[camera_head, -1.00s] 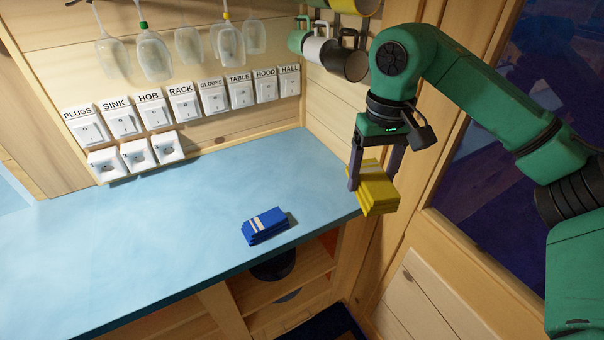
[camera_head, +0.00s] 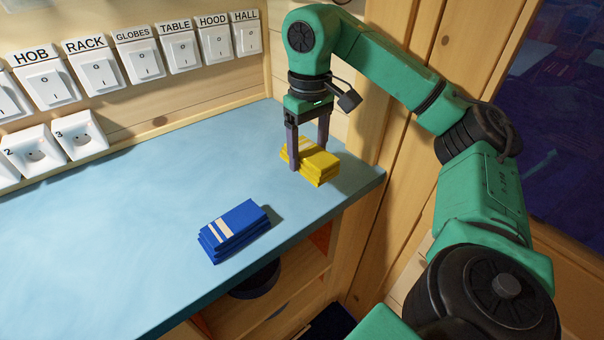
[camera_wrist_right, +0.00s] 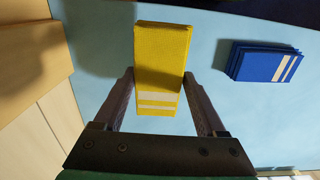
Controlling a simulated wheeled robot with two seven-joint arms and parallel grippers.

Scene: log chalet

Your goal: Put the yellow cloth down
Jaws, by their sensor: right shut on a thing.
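The yellow cloth (camera_head: 318,168) is a folded stack with pale stripes, over the right end of the blue counter (camera_head: 130,240). My right gripper (camera_head: 308,154) points down and is shut on it, one finger on each side. The wrist view also shows the yellow cloth (camera_wrist_right: 162,60) between the two fingers, with blue counter behind it. I cannot tell whether the cloth touches the counter or hangs just above it. My left gripper is not in view.
A folded blue cloth (camera_head: 233,230) with pale stripes lies on the counter, left of and nearer than the yellow one. Labelled switches (camera_head: 145,60) line the back wall. A wooden wall (camera_head: 400,130) stands to the right. The counter's left part is clear.

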